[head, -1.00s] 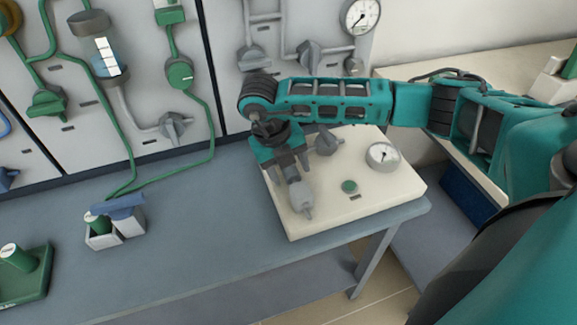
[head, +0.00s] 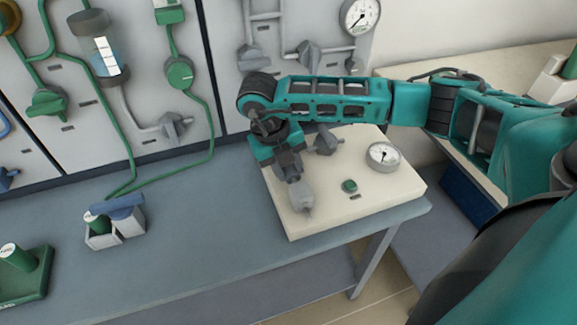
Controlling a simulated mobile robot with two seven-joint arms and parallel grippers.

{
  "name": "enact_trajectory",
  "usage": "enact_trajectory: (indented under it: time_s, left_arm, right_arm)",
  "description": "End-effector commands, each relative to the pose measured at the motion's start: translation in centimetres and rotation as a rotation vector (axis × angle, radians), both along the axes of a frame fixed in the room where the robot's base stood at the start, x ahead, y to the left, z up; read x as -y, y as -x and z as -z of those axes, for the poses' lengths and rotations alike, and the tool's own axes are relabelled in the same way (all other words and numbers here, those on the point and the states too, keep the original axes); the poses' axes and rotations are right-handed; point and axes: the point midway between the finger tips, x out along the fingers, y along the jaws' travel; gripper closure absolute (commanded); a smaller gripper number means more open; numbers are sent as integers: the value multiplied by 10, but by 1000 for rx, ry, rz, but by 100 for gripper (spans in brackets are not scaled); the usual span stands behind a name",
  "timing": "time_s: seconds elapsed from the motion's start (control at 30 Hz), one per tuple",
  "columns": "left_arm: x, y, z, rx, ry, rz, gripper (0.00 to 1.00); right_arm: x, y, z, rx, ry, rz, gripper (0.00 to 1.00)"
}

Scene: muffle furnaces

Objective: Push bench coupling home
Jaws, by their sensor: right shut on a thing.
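My right gripper (head: 291,174) reaches down over the left part of the cream bench block (head: 325,212), its fingers pointing toward the front. It is shut on a light grey coupling piece (head: 301,196) with a narrow tip, which lies over the block's left front area. The fingers and wrist hide the piece's rear end, and I cannot tell how far it is seated. A green button (head: 350,186) and a round gauge (head: 383,157) sit on the block to the right. My left gripper is not in view.
A grey valve handle (head: 327,141) stands on the block just right of my right gripper. A small caddy (head: 103,239) with green and blue items sits left on the grey bench (head: 200,232). The bench between them is clear. Wall panels with pipes stand behind.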

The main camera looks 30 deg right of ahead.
Motion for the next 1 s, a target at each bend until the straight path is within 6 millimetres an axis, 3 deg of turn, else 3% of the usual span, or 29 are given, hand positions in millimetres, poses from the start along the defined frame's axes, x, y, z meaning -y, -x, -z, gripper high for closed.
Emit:
enact_trajectory:
  time_s: [0.2,0.53,0.57,0.8,1.0]
  left_arm:
    - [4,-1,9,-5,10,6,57]
    - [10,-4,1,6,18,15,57]
    - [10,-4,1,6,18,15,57]
    - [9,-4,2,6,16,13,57]
    - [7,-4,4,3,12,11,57]
  right_arm:
    - [6,-27,1,4,1,2,100]
    - [8,-32,-2,9,1,3,100]
    - [8,-32,-2,10,0,2,64]
    - [8,-31,-1,6,0,2,41]
    - [7,-30,-1,4,0,1,40]
